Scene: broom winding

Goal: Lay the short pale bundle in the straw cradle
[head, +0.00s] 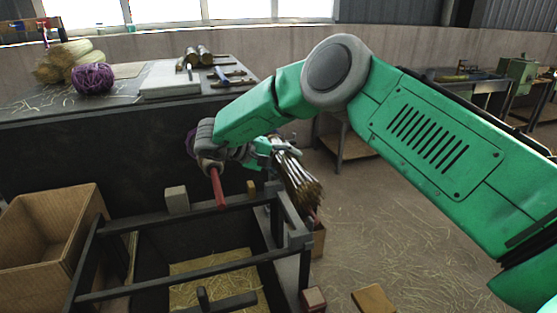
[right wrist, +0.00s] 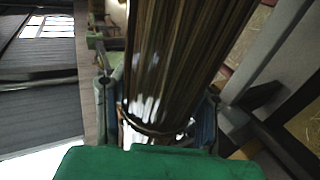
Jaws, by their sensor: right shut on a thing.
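My right gripper (head: 268,150) is shut on a bundle of brown stalks (head: 300,185). The bundle hangs tilted, its splayed end down and to the right, beside the right side of the dark frame. In the right wrist view the bundle (right wrist: 180,60) runs up between the fingers (right wrist: 158,112), with a thin band around it near its pale, shiny end. Pale straw bundles (head: 65,58) lie on the back-left bench. Loose straw (head: 215,280) lies inside the dark metal frame (head: 180,283); I cannot tell whether this is the straw cradle. My left gripper is out of view.
A purple twine ball (head: 93,78) and a pale board (head: 170,80) are on the bench (head: 40,115). A wooden crate (head: 45,235) stands left of the frame. A red rod (head: 218,188) is close to my right wrist. Straw-strewn floor is open at right.

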